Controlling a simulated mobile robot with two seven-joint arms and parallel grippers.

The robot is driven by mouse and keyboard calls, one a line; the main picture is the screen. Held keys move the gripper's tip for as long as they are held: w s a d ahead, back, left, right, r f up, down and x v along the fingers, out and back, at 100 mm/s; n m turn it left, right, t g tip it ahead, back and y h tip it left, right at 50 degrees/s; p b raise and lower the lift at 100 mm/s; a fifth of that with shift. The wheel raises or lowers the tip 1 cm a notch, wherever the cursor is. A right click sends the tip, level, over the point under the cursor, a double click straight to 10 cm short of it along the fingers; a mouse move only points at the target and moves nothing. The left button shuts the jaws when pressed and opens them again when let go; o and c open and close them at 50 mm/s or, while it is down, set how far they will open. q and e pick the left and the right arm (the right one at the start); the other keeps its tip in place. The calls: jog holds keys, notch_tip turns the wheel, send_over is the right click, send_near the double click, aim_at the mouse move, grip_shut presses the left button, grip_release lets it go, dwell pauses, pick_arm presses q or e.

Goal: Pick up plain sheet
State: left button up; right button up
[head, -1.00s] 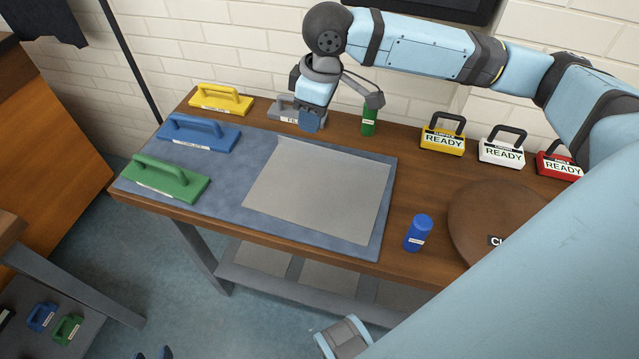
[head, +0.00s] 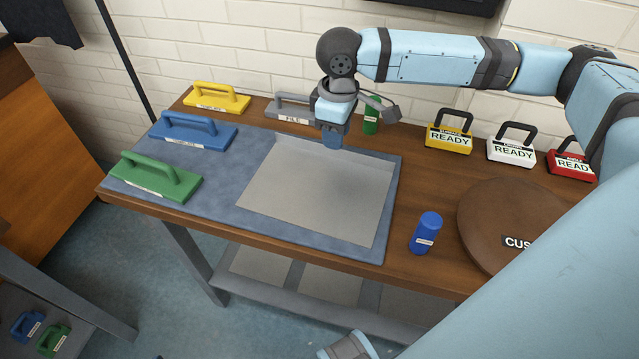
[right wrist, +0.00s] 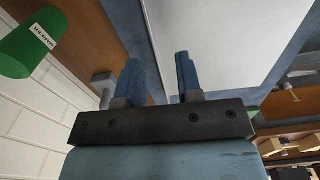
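The plain sheet (head: 315,200) is a pale grey rectangle lying on the blue mat (head: 215,195) on the wooden table. Its far edge looks slightly raised or folded in the head view. My right gripper (head: 333,139) is over the far edge of the sheet, pointing down. I cannot tell whether the fingers touch the sheet.
Yellow (head: 216,98), blue (head: 194,131) and green (head: 155,178) handled tools stand left; a grey FILE tool (head: 292,107) and green marker (head: 371,118) stand behind. A blue bottle (head: 426,233) and round wooden board (head: 505,225) are right. Several READY blocks (head: 450,138) line the back.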

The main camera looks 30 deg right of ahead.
jog(key=f, duration=0.1)
jog(key=w+f+b, duration=0.1)
jog(key=shift+f, duration=0.4)
jog(key=shift+f+b, duration=0.45)
jog(key=shift+f, duration=0.5)
grip_shut()
pick_arm(q)
jog(key=shift+w+d+r+t, duration=0.15)
jog(key=shift+w+d+t, duration=0.1)
jog(key=shift+d+t, duration=0.05)
pick_arm(e)
jog(key=shift+r, duration=0.2)
